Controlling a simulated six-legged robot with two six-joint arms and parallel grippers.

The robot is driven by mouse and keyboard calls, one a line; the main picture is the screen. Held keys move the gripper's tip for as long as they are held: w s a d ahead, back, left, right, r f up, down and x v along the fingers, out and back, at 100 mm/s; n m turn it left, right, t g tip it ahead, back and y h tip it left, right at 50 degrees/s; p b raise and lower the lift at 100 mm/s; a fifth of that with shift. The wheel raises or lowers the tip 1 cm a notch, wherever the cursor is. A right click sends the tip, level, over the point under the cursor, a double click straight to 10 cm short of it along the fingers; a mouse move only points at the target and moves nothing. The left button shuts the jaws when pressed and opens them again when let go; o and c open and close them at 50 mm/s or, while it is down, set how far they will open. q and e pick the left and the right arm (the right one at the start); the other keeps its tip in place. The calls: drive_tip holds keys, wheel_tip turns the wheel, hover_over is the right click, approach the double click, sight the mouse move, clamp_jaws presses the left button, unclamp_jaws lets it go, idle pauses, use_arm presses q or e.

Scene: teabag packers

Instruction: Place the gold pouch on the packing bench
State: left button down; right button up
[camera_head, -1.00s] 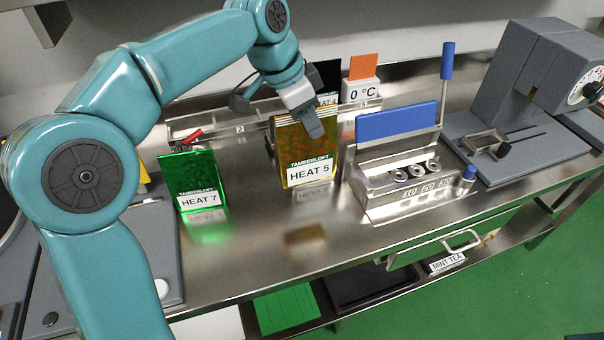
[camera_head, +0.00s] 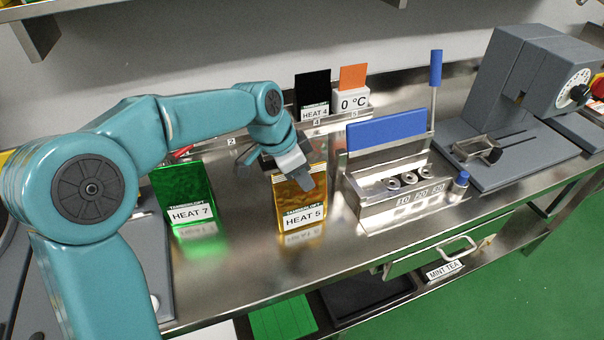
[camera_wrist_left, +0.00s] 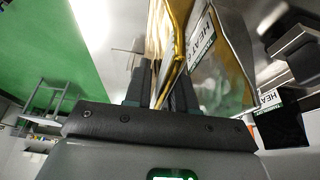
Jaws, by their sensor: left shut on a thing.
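The gold pouch (camera_head: 288,207), with a white HEAT 5 label, is upright in my left gripper (camera_head: 301,178) in the head view. The fingers pinch its upper part. Its lower edge is at or just above the steel packing bench (camera_head: 255,262), with its reflection right below; I cannot tell whether it touches. In the left wrist view the gold pouch (camera_wrist_left: 228,78) rises between the dark fingers of my left gripper (camera_wrist_left: 163,85). My right gripper is not in view.
A green HEAT 7 pouch (camera_head: 182,188) stands to the left. A holder with a blue panel (camera_head: 386,129) is close on the right. Behind are a black HEAT 4 pouch (camera_head: 313,92) and an orange card (camera_head: 352,77). Bare bench lies in front.

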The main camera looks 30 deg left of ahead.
use_arm(q)
drive_tip(key=c, duration=0.9)
unclamp_jaws()
drive_tip(key=shift+w, duration=0.1)
drive_tip(key=shift+r, duration=0.15)
drive_tip(key=shift+a+r, duration=0.15)
drive_tip(key=shift+r, duration=0.15)
drive_tip(key=v, duration=1)
drive_tip(key=shift+p, duration=0.35)
drive_tip(key=shift+s+a+r, duration=0.1)
drive_tip(key=shift+s+r, duration=0.25)
drive_tip(key=shift+r, duration=0.2)
drive_tip(key=shift+w, duration=0.1)
